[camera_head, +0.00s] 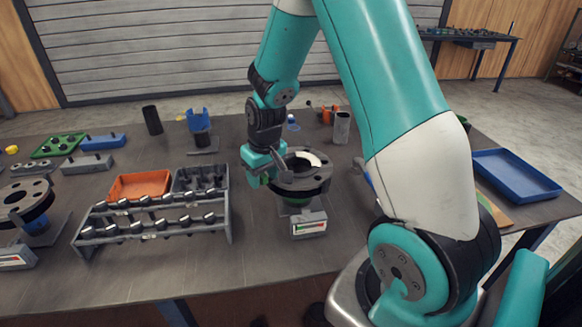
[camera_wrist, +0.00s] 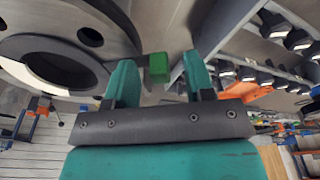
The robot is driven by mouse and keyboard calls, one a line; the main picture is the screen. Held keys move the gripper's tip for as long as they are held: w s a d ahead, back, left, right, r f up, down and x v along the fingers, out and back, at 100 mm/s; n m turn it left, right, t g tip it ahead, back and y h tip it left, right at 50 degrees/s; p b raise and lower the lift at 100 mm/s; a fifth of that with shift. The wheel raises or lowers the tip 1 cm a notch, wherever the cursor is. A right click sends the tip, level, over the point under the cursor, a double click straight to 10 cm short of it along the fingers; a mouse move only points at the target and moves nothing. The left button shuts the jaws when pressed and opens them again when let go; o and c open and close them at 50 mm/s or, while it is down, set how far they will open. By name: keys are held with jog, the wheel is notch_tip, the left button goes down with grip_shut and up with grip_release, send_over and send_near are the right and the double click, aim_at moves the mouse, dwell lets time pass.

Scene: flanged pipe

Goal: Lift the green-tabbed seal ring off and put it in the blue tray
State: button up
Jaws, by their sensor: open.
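The flanged pipe (camera_head: 302,178) stands on the table in the middle of the head view, its grey round flange facing up. In the wrist view the flange (camera_wrist: 110,30) fills the upper left with its dark bore. The seal ring's green tab (camera_wrist: 158,67) sticks out from the flange edge; the rest of the ring is mostly hidden. My gripper (camera_wrist: 155,85) is open, with its two teal fingers on either side of the tab and the tab slightly beyond the tips. It holds nothing. The blue tray (camera_head: 518,173) lies empty at the right of the table.
A bolt rack (camera_head: 155,222) stands left of the pipe, with an orange bin (camera_head: 140,185) and a grey bin behind it. Another flange (camera_head: 25,200) is at the far left. A grey cylinder (camera_head: 341,127) stands behind the pipe. A gauge box (camera_head: 309,226) sits in front.

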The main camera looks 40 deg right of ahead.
grip_shut()
jog(key=shift+r, duration=0.15)
notch_tip(320, 180, up, 20)
jog(key=b, duration=0.1)
dwell(0.5)
jog(key=shift+r+p, duration=2.1)
jog(key=shift+r, duration=0.3)
